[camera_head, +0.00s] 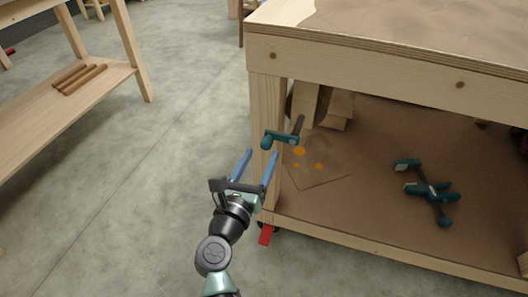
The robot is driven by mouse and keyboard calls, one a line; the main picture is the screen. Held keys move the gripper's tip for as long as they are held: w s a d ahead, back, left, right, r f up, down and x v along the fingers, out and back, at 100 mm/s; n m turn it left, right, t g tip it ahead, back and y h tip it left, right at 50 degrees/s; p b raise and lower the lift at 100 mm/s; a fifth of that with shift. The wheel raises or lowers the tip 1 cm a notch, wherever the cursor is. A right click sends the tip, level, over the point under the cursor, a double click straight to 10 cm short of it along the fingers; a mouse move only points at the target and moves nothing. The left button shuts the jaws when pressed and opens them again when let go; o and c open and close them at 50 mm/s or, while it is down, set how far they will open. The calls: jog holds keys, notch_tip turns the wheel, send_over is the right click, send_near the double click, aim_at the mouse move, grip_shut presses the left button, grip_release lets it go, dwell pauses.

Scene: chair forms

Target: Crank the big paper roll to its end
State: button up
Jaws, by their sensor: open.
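My gripper (260,155) is open and empty, its two blue fingers spread and pointing at the bench's front left leg. Just beyond the fingertips is a teal grip with a dark arm (281,139). It overlaps the leg in the picture, apart from the fingers as far as I can see; I cannot tell whether it is a crank handle or a clamp. No big paper roll can be made out. Brown paper-like sheeting (420,28) covers the bench top.
The wooden workbench (360,72) fills the right side. Its lower shelf (380,215) holds teal clamps (430,190), a stained sheet (318,170) and wood offcuts (338,108). A red lever (266,235) sits by the leg's foot. Another bench (115,78) stands left; open floor (165,150) lies between.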

aim_at(265, 148)
jog(key=shift+b+x, duration=0.3)
jog(key=shift+x, duration=1.35)
grip_shut()
